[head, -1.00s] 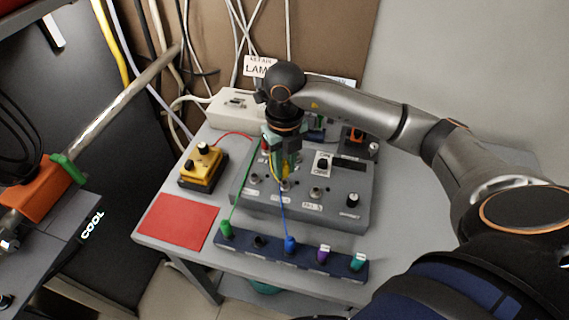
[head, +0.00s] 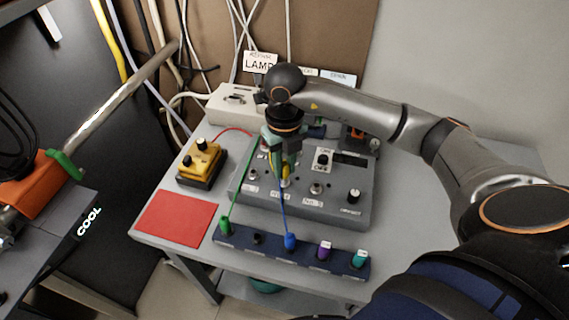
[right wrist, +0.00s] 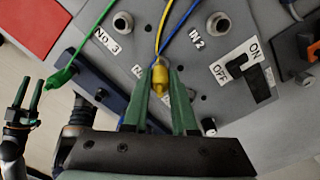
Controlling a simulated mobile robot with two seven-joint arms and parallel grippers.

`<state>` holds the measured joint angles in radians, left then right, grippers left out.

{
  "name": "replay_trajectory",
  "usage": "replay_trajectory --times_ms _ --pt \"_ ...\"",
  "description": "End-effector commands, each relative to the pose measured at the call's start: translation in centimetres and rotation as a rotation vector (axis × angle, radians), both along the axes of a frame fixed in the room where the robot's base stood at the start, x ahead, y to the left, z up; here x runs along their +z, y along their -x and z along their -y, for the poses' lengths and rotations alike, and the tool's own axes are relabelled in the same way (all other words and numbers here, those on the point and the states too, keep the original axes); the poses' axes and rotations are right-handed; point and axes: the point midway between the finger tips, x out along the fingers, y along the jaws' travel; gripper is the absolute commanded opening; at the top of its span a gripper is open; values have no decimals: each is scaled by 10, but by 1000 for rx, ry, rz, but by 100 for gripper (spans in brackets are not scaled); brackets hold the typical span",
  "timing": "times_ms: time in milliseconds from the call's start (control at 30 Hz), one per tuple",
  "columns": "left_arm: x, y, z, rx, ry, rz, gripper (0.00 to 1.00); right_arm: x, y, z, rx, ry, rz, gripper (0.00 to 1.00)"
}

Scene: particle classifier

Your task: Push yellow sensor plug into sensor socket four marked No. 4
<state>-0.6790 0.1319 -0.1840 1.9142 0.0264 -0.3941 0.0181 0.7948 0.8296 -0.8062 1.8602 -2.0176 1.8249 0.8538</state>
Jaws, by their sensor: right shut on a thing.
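My right gripper (head: 284,168) points down over the grey control panel (head: 335,213). Its green fingers (right wrist: 160,88) are closed around the yellow sensor plug (right wrist: 159,75), which also shows in the head view (head: 285,172). The plug is over the panel's middle, between the No. 3 socket (right wrist: 122,23) and the IN 2 socket (right wrist: 217,22). The fingers partly cover the label and hide the socket under the plug, so I cannot tell whether it is seated. At the left edge of the right wrist view, my left gripper (right wrist: 26,98) has its fingers apart and empty.
A dark blue plug rack (head: 270,246) lies before the panel, with green, blue, purple and teal plugs. Green (head: 240,190) and blue cables run close to my right gripper. A yellow box (head: 200,165) and a red mat (head: 175,217) are at left. An ON/OFF switch (right wrist: 243,70) is nearby.

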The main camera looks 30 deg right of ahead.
Motion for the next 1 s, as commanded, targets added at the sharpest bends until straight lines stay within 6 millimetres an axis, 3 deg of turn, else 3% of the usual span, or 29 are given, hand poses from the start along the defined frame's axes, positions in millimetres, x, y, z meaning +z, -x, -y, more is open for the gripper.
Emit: replay_trajectory --times_ms 500,533,833,1000 --pt "-11 0 0 0 0 0 50 -14 0 0 -1 0 0 0" --pt "-11 0 0 0 0 0 50 -13 0 0 -1 0 0 28" --pt "-10 0 0 0 0 0 50 -12 0 0 0 0 0 60" --pt "-10 0 0 0 0 0 50 -12 0 0 0 0 0 60"
